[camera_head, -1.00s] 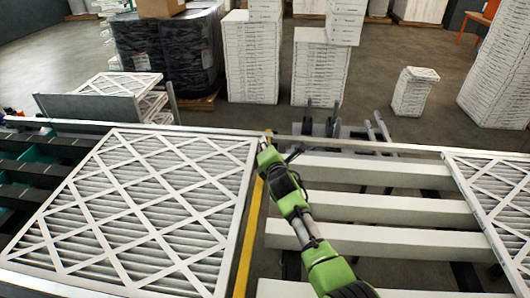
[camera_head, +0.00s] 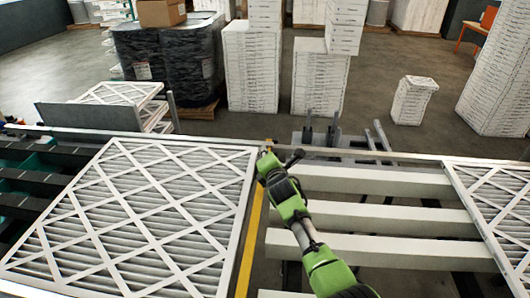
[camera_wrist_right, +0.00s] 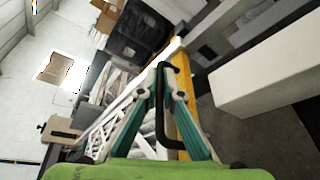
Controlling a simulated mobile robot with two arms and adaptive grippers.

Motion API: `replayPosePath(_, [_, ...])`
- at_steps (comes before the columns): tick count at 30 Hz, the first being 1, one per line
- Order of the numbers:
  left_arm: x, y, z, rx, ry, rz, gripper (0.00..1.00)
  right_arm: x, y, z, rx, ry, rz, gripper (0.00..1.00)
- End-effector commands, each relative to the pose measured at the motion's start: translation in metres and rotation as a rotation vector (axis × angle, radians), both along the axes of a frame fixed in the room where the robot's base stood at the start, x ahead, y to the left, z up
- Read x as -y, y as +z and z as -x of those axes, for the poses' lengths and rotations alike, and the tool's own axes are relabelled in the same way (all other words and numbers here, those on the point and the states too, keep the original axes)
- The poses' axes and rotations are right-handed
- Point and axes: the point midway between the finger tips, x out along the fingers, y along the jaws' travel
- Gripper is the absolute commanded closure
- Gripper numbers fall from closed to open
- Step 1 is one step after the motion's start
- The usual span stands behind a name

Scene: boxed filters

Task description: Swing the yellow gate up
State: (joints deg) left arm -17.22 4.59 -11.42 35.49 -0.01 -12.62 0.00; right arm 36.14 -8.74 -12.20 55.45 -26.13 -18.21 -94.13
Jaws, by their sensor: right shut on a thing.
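The yellow gate (camera_head: 251,250) is a long narrow yellow bar, lying low between the large white pleated filter and the white slats. It also shows in the right wrist view (camera_wrist_right: 182,62), behind the fingers. My right gripper (camera_head: 267,153) is at the gate's far end. In the right wrist view its teal fingers (camera_wrist_right: 164,70) are closed in on a black bent handle (camera_wrist_right: 160,118) next to the yellow bar. The fingers hide part of the gate. My left gripper is not in view.
The large filter (camera_head: 135,215) lies left of the gate, on dark rollers (camera_head: 35,180). White slats (camera_head: 390,215) with open gaps lie to the right, with another filter (camera_head: 505,205) at the far right. Stacked white boxes (camera_head: 320,75) stand on the floor beyond the rail.

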Motion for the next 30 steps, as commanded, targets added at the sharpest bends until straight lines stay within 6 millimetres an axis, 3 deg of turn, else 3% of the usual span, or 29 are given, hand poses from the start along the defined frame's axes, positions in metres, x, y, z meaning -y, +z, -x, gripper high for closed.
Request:
replayPosePath(8, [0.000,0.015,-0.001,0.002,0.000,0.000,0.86,0.000,0.010,-0.002,-0.021,0.001,-0.007,1.00])
replayPosePath(21, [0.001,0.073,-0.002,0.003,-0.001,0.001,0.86,0.004,0.041,-0.016,-0.209,-0.001,-0.042,1.00])
replayPosePath(30, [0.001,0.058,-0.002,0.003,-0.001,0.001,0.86,0.006,0.049,-0.030,-0.365,-0.001,-0.079,1.00])
